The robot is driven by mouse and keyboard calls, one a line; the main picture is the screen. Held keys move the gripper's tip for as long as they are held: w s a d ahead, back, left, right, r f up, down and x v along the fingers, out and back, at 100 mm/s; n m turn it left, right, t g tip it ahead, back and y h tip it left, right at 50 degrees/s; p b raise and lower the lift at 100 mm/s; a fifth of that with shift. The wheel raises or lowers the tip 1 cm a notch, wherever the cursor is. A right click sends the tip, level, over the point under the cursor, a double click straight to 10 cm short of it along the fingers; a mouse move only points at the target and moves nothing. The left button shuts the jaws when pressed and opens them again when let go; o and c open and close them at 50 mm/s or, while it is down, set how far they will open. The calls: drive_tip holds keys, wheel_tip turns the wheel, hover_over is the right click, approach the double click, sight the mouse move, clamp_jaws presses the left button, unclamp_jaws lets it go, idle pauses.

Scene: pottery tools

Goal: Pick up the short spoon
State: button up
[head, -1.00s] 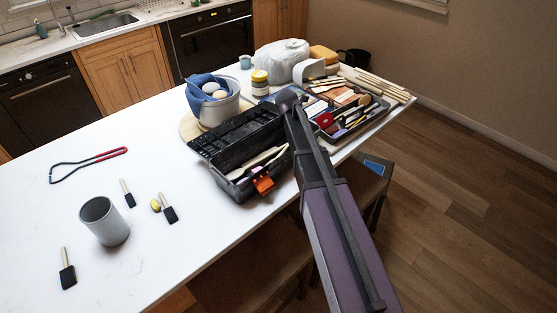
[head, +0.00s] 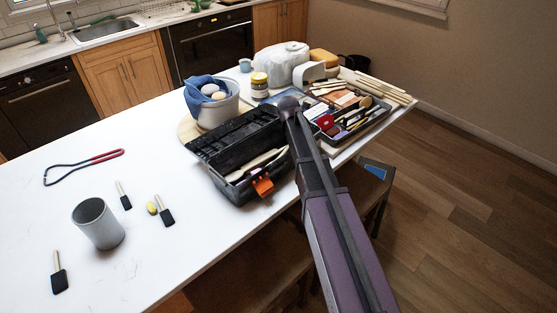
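A small wooden spoon with a round brown head (head: 366,102) lies among tools in the black tool tray (head: 378,118) at the right end of the white table. I cannot tell whether it is the short spoon, as it is small in the picture. My dark purple arm reaches up from the bottom of the head view, and its far visible joint is in front of the tray's left side. My gripper does not show, and whether it holds anything is hidden.
An open black toolbox (head: 215,158) with tools stands left of my arm. A white bucket (head: 217,110) with a blue cloth (head: 197,92) is behind it. Wooden sticks (head: 385,88) lie behind the tray. A stool (head: 362,190) is below the table edge.

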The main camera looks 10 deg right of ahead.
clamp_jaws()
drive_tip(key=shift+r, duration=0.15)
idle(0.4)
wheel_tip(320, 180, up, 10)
drive_tip(key=p, duration=1)
idle(0.6)
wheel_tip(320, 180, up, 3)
drive_tip(key=p, duration=0.3)
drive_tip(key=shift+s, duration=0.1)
idle(0.4)
